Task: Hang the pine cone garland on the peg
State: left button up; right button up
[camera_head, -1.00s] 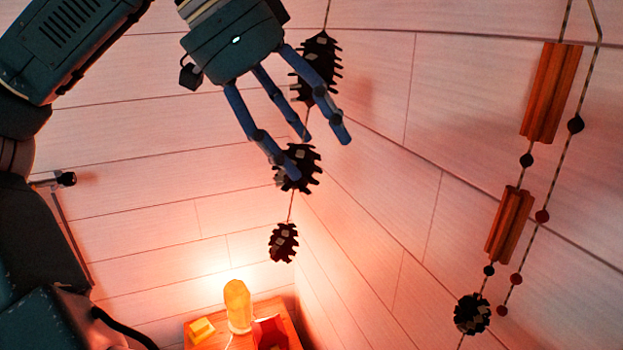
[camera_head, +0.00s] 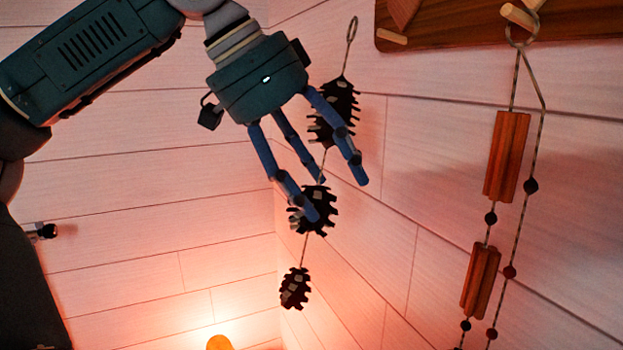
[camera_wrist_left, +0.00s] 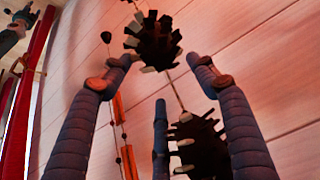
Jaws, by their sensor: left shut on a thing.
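The pine cone garland has a ring (camera_head: 352,28) at its top end and dark cones on a string below it. Its upper cone (camera_head: 337,112), middle cone (camera_head: 317,222) and lower cone (camera_head: 295,288) hang in a slanting line. My left gripper (camera_head: 331,188) is shut on the garland, its blue fingers around it near the upper and middle cones. Two cones show in the left wrist view (camera_wrist_left: 155,40). The empty left peg (camera_head: 392,38) sticks out of the wooden board, right of the ring and apart from it. A dark jointed shape (camera_wrist_left: 18,32), seemingly my right gripper, is too small to read.
A garland of wooden blocks (camera_head: 507,158) and dark beads hangs by a ring from another peg (camera_head: 518,17) on the wooden board (camera_head: 455,32). The plank wall corner is behind my gripper. An orange lamp (camera_head: 219,342) glows low down.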

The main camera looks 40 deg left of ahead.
pick_arm(q)
jog(key=shift+w+d+f, duration=0.15)
jog(key=shift+w+d, duration=0.05)
jog(key=shift+w, duration=0.55)
jog(key=shift+w+d+f, duration=0.15)
jog(key=shift+w+d, duration=0.15)
jog(key=shift+w, duration=0.4)
jog(key=shift+w+d+f, duration=0.15)
jog(key=shift+w+d, duration=0.2)
jog(key=shift+w, duration=0.4)
jog(key=shift+w+d+f, duration=0.15)
jog(key=shift+w+d, duration=0.15)
jog(key=shift+w, duration=0.4)
pick_arm(e)
jog(key=shift+d, duration=0.35)
jog(key=shift+a, duration=0.2)
